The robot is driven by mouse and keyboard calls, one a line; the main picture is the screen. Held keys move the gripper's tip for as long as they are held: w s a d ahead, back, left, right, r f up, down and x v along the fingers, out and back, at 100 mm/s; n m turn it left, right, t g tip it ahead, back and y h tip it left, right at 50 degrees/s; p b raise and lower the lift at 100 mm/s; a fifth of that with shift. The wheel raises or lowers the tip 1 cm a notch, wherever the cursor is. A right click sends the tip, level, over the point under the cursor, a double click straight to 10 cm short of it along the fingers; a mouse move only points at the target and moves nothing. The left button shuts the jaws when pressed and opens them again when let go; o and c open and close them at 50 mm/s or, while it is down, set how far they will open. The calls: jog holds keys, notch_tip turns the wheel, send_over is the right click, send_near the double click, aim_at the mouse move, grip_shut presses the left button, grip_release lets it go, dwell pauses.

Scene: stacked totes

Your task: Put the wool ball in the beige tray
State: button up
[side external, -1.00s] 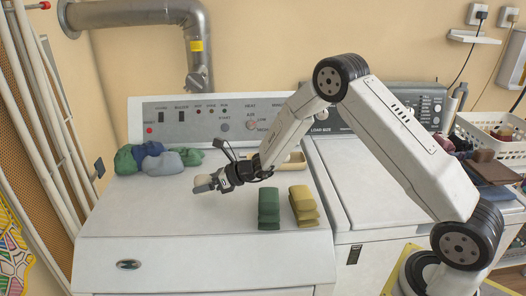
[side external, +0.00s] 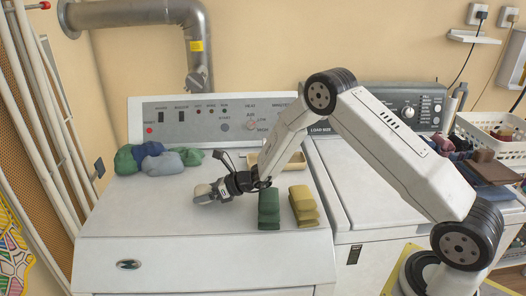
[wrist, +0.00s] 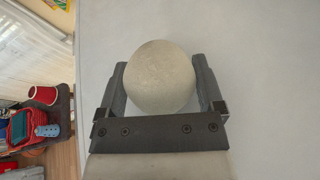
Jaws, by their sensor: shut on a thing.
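The wool ball (wrist: 160,77) is pale grey-beige and sits between the two fingers of my gripper (wrist: 160,85) in the wrist view. The fingers are shut on its sides. In the side view my gripper (side external: 203,192) is low over the left dryer top, left of the green stack. The fingers largely hide the ball there, and I cannot tell whether it touches the surface. The beige tray (side external: 297,166) stands further back, right of my gripper. My arm partly covers it, and its inside is hard to see.
A green stack (side external: 268,209) and a yellow stack (side external: 304,206) stand right of my gripper. Several green and blue cloth bundles (side external: 161,161) lie at the back left. The front of the white dryer top (side external: 160,213) is clear. A white basket (side external: 486,127) is far right.

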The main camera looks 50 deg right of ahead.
jog(key=shift+f, duration=0.15)
jog(key=o, duration=1)
jog(key=shift+c, duration=0.2)
jog(key=shift+v, duration=1)
jog(key=v, duration=0.3)
jog(key=shift+d+r, duration=0.1)
jog(key=shift+r, duration=0.3)
notch_tip(320, 180, up, 7)
jog(key=shift+f, duration=0.2)
